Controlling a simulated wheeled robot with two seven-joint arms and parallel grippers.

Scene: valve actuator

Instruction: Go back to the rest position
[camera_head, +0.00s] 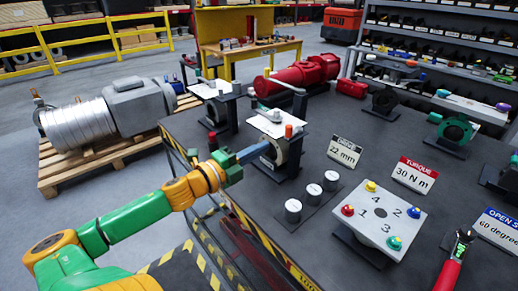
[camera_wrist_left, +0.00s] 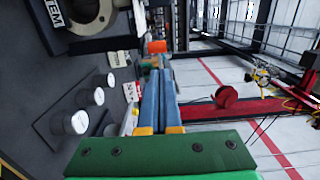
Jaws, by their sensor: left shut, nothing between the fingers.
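My left arm, green and orange, reaches in from the left in the head view. Its gripper (camera_head: 262,148) has its long blue fingers together with nothing between them. They point at the grey valve unit (camera_head: 283,153) on the near-left part of the dark table; I cannot tell whether the tips touch it. In the left wrist view the gripper's blue fingers (camera_wrist_left: 162,75) lie side by side, and the valve's round body (camera_wrist_left: 88,14) shows at the upper left. My right gripper is not in view.
The dark table (camera_head: 330,120) holds several white-topped cylinders (camera_head: 293,210), a numbered plate (camera_head: 380,222), signs, a red-handled tool (camera_head: 450,270) and a red actuator (camera_head: 305,72). A pallet (camera_head: 70,176) with a large grey actuator stands left. Floor between pallet and table is clear.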

